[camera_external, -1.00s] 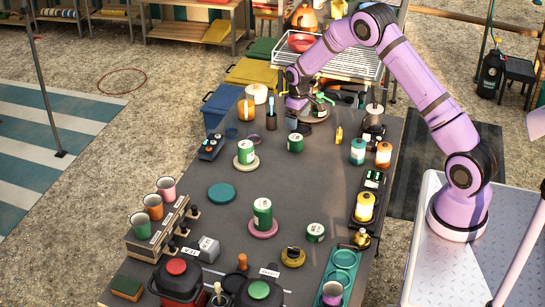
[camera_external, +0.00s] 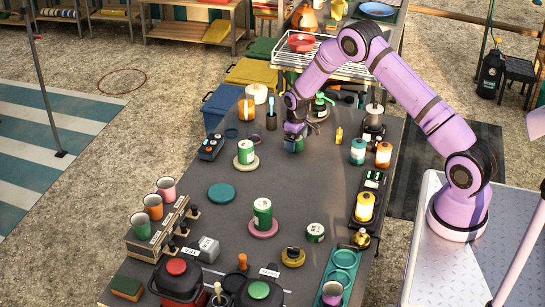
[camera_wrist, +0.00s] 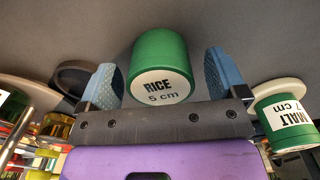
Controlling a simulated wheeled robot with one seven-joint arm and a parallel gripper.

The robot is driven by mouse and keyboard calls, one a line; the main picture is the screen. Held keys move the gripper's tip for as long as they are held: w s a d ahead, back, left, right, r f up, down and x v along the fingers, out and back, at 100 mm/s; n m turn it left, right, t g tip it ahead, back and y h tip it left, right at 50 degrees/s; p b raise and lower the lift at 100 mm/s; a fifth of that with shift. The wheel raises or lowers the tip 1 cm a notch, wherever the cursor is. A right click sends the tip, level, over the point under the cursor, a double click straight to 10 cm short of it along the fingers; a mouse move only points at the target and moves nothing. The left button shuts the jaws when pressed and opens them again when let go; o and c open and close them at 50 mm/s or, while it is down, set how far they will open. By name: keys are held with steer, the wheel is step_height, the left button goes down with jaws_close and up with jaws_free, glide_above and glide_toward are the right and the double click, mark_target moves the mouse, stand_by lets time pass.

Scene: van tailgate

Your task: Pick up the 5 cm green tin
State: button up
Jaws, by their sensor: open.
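The green tin (camera_wrist: 160,58), whose pale end reads "RICE 5 cm", is between the two blue fingers of my gripper (camera_wrist: 163,80) in the wrist view. A gap shows on each side of it, so the fingers are open and not clamped on it. In the external view my gripper (camera_external: 294,138) is over the tin on the dark table, and its fingers hide most of the tin.
A green tin marked "MALT 7 cm" (camera_wrist: 288,118) stands close by; in the external view this tin (camera_external: 245,150) is on a cream saucer. Other green tins are a tall one (camera_external: 262,212) on a pink saucer and a short one (camera_external: 315,232).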

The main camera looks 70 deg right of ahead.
steer(key=c, duration=1.1)
steer(key=shift+o, duration=0.2)
steer(key=shift+r, duration=0.15)
